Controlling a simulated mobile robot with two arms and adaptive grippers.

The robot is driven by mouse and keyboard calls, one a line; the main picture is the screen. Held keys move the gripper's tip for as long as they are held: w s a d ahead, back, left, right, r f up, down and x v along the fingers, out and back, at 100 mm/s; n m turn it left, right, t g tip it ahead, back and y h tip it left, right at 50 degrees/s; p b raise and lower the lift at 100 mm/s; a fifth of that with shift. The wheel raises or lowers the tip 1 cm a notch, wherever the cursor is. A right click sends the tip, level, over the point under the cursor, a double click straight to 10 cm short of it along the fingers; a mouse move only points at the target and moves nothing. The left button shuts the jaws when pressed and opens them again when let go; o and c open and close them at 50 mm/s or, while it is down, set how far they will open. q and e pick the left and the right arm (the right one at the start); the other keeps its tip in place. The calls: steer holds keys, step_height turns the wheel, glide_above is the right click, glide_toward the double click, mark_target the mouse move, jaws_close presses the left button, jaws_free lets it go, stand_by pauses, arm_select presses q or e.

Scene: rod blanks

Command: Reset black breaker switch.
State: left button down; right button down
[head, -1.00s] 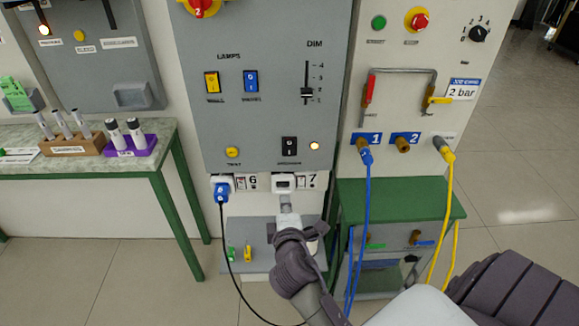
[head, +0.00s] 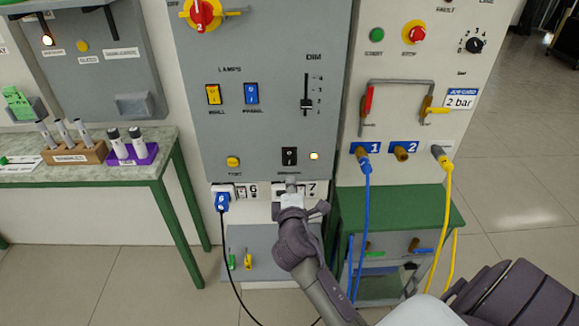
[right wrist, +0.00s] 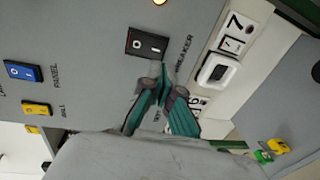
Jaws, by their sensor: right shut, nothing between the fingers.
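The black breaker switch (head: 289,156) is on the grey panel, beside a lit amber lamp (head: 314,156). In the right wrist view the black switch (right wrist: 146,43) shows its 0 and a second mark, above the printed word BREAKER. My right gripper (head: 291,181) is shut and empty, just below the switch in the head view. In the right wrist view its fingertips (right wrist: 163,72) are close together near the switch's lower edge; I cannot tell if they touch it. My left gripper is not in view.
A yellow button (head: 233,162) and a blue plug (head: 221,201) are to the left. Yellow (head: 213,94) and blue (head: 251,93) lamp switches and a slider (head: 306,103) sit higher. A white socket (right wrist: 218,71) is close to my fingers in the wrist view.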

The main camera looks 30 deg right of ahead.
mark_target(289, 165)
steer(key=p+x, duration=0.1)
steer(key=x, duration=0.6)
steer(key=shift+a, duration=0.1)
steer(key=b, duration=0.2)
steer(key=shift+w+f+t+b, duration=0.2)
steer(key=shift+f+t+b, duration=0.05)
steer(key=shift+t+b, duration=0.05)
steer(key=shift+r+p, duration=0.2)
steer(key=shift+p, duration=0.15)
steer(key=shift+f, duration=0.1)
